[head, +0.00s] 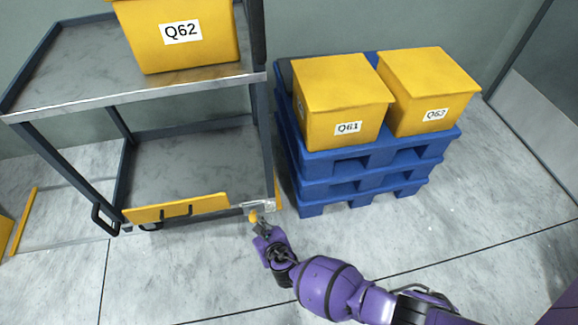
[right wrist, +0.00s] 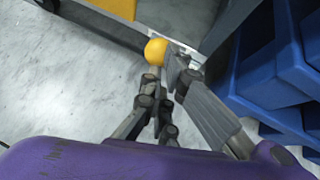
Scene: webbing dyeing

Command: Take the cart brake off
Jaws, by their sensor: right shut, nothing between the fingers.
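The cart (head: 185,98) is a dark-framed, two-shelf cart at the left of the head view. A yellow round knob (head: 253,217) shows low at its near right corner, by a pale metal bracket (head: 257,204); I take it for the brake's knob. My right gripper (head: 260,229) is shut and empty, right at the knob on its near side. In the right wrist view the knob (right wrist: 156,51) lies just beyond the fingertips (right wrist: 166,72), very close to them; I cannot tell whether they touch. My left gripper is not in view.
A yellow bin Q62 (head: 184,50) stands on the cart's top shelf. Right of the cart, two yellow bins (head: 340,108) (head: 425,95) sit on stacked blue pallets (head: 345,178). A yellow bar (head: 180,207) edges the lower shelf. The floor in front is clear.

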